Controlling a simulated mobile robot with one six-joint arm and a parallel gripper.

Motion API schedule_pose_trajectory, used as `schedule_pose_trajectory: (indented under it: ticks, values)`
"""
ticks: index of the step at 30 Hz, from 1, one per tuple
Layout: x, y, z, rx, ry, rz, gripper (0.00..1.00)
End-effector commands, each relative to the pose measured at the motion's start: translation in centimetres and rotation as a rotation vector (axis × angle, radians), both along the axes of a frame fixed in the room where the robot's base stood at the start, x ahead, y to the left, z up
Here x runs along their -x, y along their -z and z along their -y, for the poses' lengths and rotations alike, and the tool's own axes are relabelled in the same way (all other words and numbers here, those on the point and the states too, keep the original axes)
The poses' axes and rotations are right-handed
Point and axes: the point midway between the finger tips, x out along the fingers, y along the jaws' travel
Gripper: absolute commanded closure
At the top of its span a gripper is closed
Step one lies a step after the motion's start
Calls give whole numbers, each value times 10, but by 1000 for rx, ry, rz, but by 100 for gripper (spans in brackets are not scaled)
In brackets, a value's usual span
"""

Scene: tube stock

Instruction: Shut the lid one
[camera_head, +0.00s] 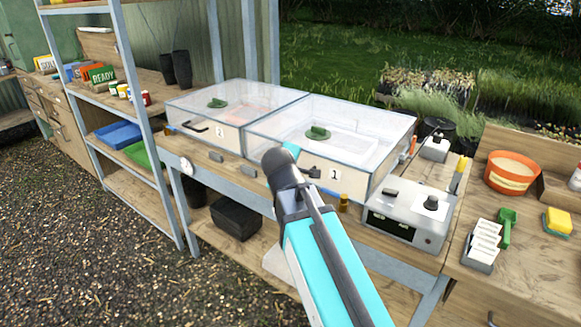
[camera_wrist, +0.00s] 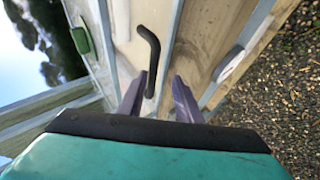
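Case 1 (camera_head: 338,181) is a clear-walled box with a wooden front plate marked "1", right of a similar case marked "2". Its clear lid (camera_head: 372,128) has a green knob-like piece (camera_head: 318,133) on top and looks flat on the box; I see no clear gap. A black bent handle (camera_wrist: 148,50) is on the front plate, partly hidden by my arm in the head view. My gripper (camera_wrist: 158,84) is open in front of this plate. The handle's lower end shows between the fingertips, nearer the left finger; I cannot tell whether they touch.
Case 2 (camera_head: 228,134) stands close on the left, its lid also looking flat. A grey control box (camera_head: 408,215) stands close on the right. A shelf rack (camera_head: 168,205) is at the left; the right bench holds an orange pot (camera_head: 511,182). Gravel ground in front is clear.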

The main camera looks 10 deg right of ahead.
Motion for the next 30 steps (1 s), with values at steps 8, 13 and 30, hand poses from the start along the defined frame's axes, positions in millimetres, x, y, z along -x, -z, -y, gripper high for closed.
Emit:
schedule_pose_trajectory:
  ticks: [8, 13, 30]
  values:
    - [0, 2, 2, -2, 3, -7, 70]
    - [0, 1, 3, 0, 4, -4, 70]
    - [16, -14, 0, 1, 3, 2, 70]
